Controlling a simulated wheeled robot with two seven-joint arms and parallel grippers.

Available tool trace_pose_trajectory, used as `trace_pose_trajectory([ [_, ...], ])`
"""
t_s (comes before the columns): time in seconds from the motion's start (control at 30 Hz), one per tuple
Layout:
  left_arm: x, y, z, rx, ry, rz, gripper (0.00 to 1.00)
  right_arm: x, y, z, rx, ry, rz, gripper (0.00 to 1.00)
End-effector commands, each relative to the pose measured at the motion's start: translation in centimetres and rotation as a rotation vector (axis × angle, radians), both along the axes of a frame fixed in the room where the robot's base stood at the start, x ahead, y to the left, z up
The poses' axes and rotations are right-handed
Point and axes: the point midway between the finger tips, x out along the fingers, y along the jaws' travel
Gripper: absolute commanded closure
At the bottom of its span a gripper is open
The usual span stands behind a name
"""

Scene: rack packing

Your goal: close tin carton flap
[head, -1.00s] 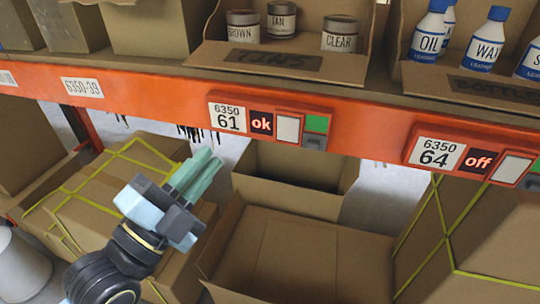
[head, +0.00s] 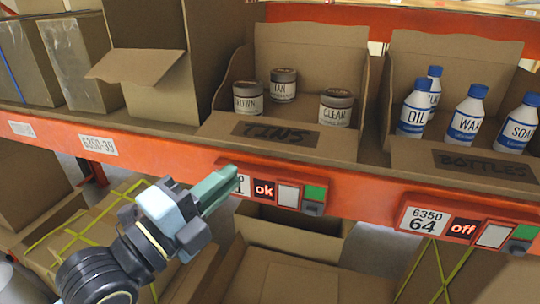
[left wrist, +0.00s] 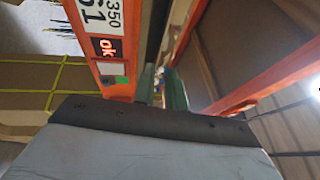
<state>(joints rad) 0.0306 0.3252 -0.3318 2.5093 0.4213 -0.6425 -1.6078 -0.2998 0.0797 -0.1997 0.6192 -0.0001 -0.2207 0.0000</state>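The tin carton (head: 312,58) is an open brown box on the shelf. My left gripper (head: 228,182) is in front of the orange beam, below and left of the flap, and touches nothing I can make out. Its green fingers lie close together, with a narrow gap in the left wrist view (left wrist: 160,88), and are empty. My right gripper is out of view.
A bottle carton (head: 457,60) with several bottles stands to the right. A taller open carton (head: 150,68) stands close on the left. The orange beam (head: 160,150) carries an "ok" display (head: 264,189) and an "off" display (head: 464,230). Open boxes (head: 290,228) lie below.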

Motion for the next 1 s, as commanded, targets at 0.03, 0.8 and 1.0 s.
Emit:
trace_pose_trajectory([
  [0.03,0.5,-0.4,0.0,-0.005,-0.002,-0.001,0.87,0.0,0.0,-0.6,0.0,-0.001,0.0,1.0],
  [0.8,8.4,-6.6,1.8,-0.001,0.001,0.0,0.87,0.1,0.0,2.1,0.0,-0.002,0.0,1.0],
  [1.0,8.4,-6.6,1.8,-0.001,0.001,0.0,0.9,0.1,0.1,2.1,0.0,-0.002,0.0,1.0],
])
